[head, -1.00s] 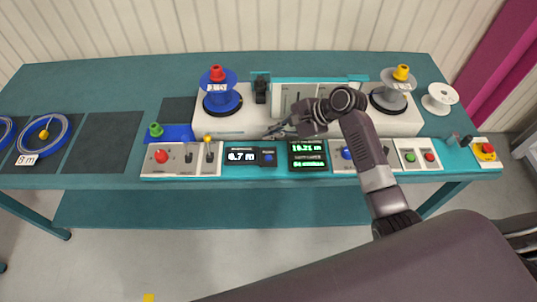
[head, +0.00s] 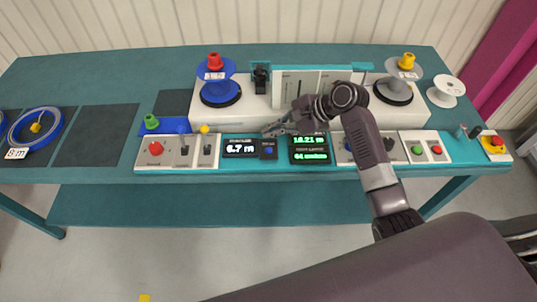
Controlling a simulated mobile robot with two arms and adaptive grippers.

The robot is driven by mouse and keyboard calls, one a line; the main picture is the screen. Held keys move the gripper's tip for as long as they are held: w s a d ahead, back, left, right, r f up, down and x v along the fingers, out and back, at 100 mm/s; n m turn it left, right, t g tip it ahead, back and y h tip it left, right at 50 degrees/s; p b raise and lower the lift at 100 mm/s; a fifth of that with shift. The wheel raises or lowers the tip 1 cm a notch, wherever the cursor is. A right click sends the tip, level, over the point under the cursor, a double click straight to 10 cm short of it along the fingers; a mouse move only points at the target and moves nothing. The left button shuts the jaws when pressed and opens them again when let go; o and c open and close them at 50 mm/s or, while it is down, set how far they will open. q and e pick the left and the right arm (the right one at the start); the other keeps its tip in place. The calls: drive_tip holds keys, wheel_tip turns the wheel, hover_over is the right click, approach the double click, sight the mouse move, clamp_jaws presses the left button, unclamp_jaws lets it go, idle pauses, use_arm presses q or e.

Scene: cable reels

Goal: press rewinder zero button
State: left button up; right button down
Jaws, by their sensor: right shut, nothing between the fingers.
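A dark display box (head: 238,148) at the front of the bench reads 6.7 m, with a blue button (head: 268,150) at its right end. My right gripper (head: 268,132) is shut and empty, with its fingertips pointing left. In the picture the tips lie just above the blue button and appear apart from it; their height over the panel is hard to judge. My left gripper is not in view.
A green-lit display (head: 309,149) is right of the button. A lever panel with a red button (head: 156,149) is to the left. Behind stand the white machine (head: 232,113), a blue reel (head: 218,93) and a grey reel (head: 394,90). An emergency stop (head: 495,142) is far right.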

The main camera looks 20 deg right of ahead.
sight(271, 150)
wheel_tip(271, 150, down, 3)
drive_tip(key=b, duration=0.3)
drive_tip(key=shift+f, duration=1.05)
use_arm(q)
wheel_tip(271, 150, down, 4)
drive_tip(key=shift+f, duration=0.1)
use_arm(e)
drive_tip(key=shift+f+p, duration=0.2)
drive_tip(key=shift+p, duration=0.1)
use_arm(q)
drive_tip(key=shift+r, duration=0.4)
use_arm(e)
drive_tip(key=shift+f, duration=0.2)
